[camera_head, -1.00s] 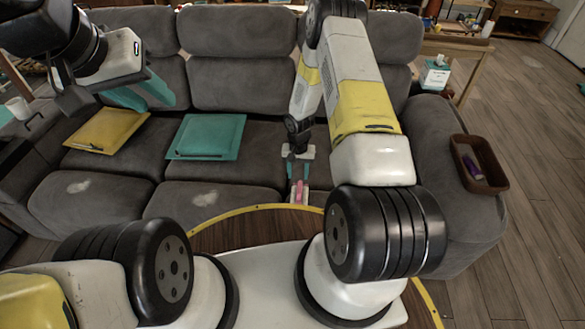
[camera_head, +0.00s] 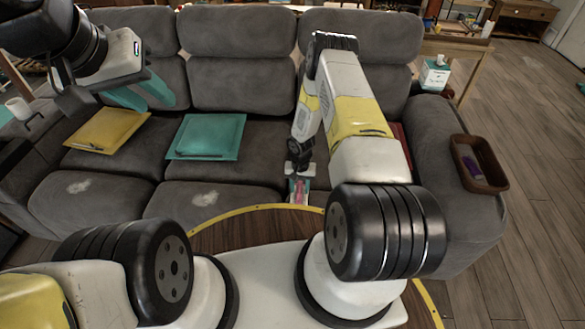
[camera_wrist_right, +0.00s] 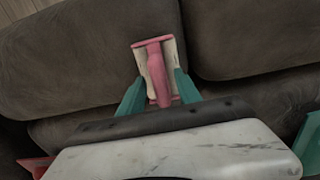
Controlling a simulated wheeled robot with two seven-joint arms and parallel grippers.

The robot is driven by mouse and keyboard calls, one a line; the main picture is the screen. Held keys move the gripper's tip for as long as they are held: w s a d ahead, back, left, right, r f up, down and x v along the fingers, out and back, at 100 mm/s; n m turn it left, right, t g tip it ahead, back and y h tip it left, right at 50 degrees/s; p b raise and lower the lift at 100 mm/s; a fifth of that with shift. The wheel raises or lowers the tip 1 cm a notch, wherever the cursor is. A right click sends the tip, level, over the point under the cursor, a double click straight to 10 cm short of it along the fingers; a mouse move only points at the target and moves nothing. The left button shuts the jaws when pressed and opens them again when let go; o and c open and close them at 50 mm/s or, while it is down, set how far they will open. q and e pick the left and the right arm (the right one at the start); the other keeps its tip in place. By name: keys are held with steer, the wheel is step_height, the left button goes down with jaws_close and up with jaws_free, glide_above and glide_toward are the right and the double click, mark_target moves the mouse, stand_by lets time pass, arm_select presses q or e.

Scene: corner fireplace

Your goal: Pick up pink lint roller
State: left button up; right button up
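The pink lint roller (camera_wrist_right: 155,72) has a pink handle and a pale head. It lies near the front of the grey sofa seat, and a small part of it shows in the head view (camera_head: 299,196). My right gripper (camera_wrist_right: 159,80) is open, with one teal finger on each side of the roller's handle. I cannot tell whether the fingers touch it. In the head view my right gripper (camera_head: 299,184) hides most of the roller. My left gripper (camera_head: 142,97) appears open and empty, held above the left part of the sofa.
A brown tray (camera_head: 480,165) sits on the right armrest. A round wooden table (camera_head: 225,233) is in front.

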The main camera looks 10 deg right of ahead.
jaws_close()
stand_by(1.2)
